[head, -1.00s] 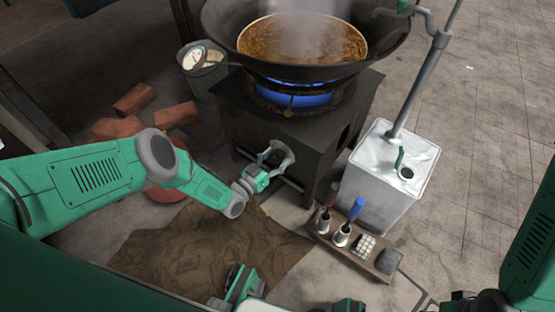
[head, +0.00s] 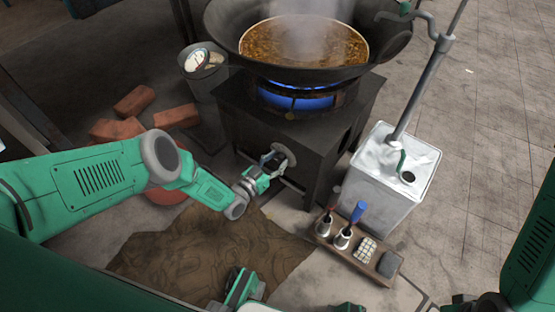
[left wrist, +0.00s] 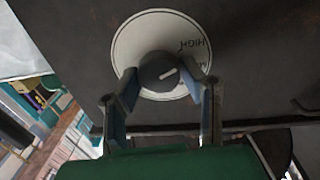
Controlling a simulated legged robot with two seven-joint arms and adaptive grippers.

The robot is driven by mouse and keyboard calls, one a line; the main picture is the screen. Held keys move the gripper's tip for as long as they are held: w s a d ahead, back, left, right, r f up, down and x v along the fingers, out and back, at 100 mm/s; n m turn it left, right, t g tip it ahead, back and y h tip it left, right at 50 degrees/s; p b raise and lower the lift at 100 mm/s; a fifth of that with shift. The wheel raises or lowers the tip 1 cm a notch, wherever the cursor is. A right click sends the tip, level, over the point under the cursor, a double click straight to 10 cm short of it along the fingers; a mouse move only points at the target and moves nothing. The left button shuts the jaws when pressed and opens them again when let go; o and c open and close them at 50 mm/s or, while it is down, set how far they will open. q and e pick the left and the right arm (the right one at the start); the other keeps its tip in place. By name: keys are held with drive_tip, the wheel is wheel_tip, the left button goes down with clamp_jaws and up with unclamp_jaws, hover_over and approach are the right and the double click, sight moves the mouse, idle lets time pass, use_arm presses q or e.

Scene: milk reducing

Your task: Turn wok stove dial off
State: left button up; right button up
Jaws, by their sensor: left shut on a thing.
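The wok stove (head: 300,135) is a dark metal box with a ring of blue flame (head: 310,100) burning on top. Its dial has a round plate (head: 286,153) on the stove's front, largely behind my gripper in the head view. In the left wrist view the plate (left wrist: 133,38) is white with the word HIGH, and the dark round dial knob (left wrist: 160,72) with a pale mark sits in front. My left gripper (head: 268,162) is at the stove front. Its two fingers (left wrist: 170,88) are shut on the knob from both sides.
A steaming wok (head: 230,35) sits over the flame. A white metal can (head: 385,185) stands right of the stove, beside a wooden tray (head: 322,238) of small items. Bricks (head: 135,100) and a bucket (head: 205,80) lie left. A brown cloth (head: 200,250) covers the floor in front.

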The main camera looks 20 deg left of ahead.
use_arm(q)
drive_tip(key=m, duration=0.5)
drive_tip(key=shift+w+d+r+m+y, duration=0.1)
drive_tip(key=shift+d+r+m+y, duration=0.1)
drive_tip(key=shift+m+y, duration=0.15)
drive_tip(key=m, duration=0.5)
drive_tip(key=m+y, duration=0.1)
drive_tip(key=m, duration=0.5)
drive_tip(key=shift+d+f, duration=0.1)
drive_tip(key=shift+m, duration=2.45)
drive_tip(key=o, duration=1.1)
drive_tip(key=shift+o, duration=0.2)
drive_tip(key=shift+f, duration=0.1)
